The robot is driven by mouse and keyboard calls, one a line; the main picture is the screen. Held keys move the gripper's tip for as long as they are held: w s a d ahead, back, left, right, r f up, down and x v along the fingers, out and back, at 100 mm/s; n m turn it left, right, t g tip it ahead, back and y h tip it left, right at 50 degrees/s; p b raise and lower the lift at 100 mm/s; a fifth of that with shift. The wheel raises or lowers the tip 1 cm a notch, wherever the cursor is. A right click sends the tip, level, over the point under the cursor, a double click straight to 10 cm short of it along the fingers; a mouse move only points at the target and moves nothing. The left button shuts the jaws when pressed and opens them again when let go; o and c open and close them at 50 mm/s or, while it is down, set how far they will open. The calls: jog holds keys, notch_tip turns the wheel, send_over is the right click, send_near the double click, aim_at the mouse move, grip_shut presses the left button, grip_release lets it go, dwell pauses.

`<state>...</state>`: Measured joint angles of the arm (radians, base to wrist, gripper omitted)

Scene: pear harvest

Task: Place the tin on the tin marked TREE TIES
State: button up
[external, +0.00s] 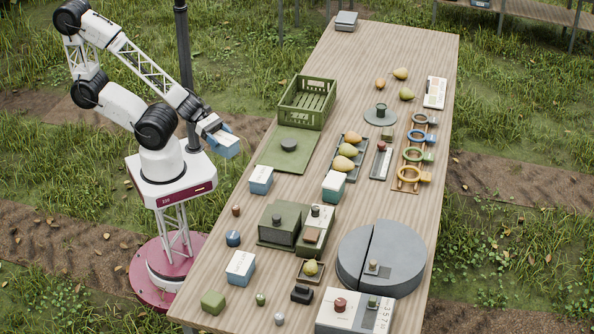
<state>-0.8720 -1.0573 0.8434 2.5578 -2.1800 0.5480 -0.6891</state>
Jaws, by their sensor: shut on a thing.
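My gripper (212,126) is shut on a blue tin with a pale label (224,145). It holds the tin in the air, tilted, off the left side of the table near the green board. Three similar tins stand on the table.
A green crate (303,122) and a green board with a dark knob (275,158) lie near the held tin. A tray of pears (340,176), green boxes (280,234) and a grey round drum (350,262) take up the middle and near table.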

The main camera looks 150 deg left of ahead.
aim_at(234, 138)
jog(key=shift+w+a+f, duration=0.25)
jog(key=shift+w+a, duration=1.25)
jog(key=shift+w, duration=0.65)
jog(key=shift+w+a+f, duration=0.25)
jog(key=shift+w+a, duration=1.2)
jog(key=shift+w, duration=0.75)
jog(key=shift+w+a+f, duration=0.25)
jog(key=shift+w+a, duration=1.25)
jog(key=shift+w, duration=0.65)
jog(key=shift+f, duration=1.75)
jog(key=shift+f, duration=0.1)
jog(key=o, duration=1.1)
jog(key=shift+c, duration=0.2)
jog(key=shift+v, duration=6.05)
